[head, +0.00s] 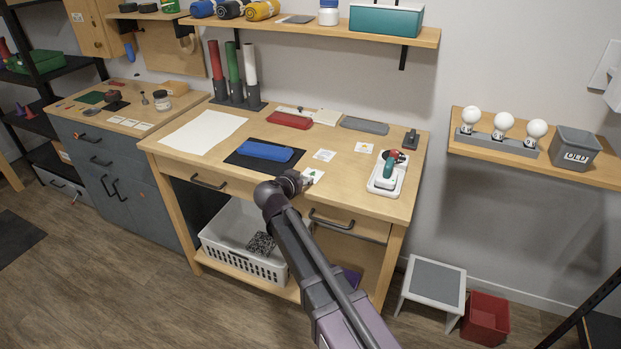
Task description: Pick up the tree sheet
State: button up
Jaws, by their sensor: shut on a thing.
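The tree sheet (316,174) is a small white card with a green tree mark, at the front of the wooden workbench (397,204). My gripper (303,181) is at the sheet's left side and is shut on it. Part of the sheet is hidden behind my gripper. I cannot tell whether the sheet is lifted clear of the bench top.
Two other small cards lie near it, one greyish (324,155) and one yellow-marked (364,147). A blue case (264,151) on a black mat lies to the left. A teal and red tool on a white tray (377,187) stands to the right.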

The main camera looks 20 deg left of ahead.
jog(key=shift+r, duration=0.1)
notch_tip(320, 180, up, 4)
jog(key=p, duration=0.4)
jog(key=s+a+p, duration=0.1)
jog(key=s+a, duration=0.2)
jog(key=s, duration=1.2)
jog(key=shift+s+r, duration=0.35)
jog(key=shift+r, duration=0.05)
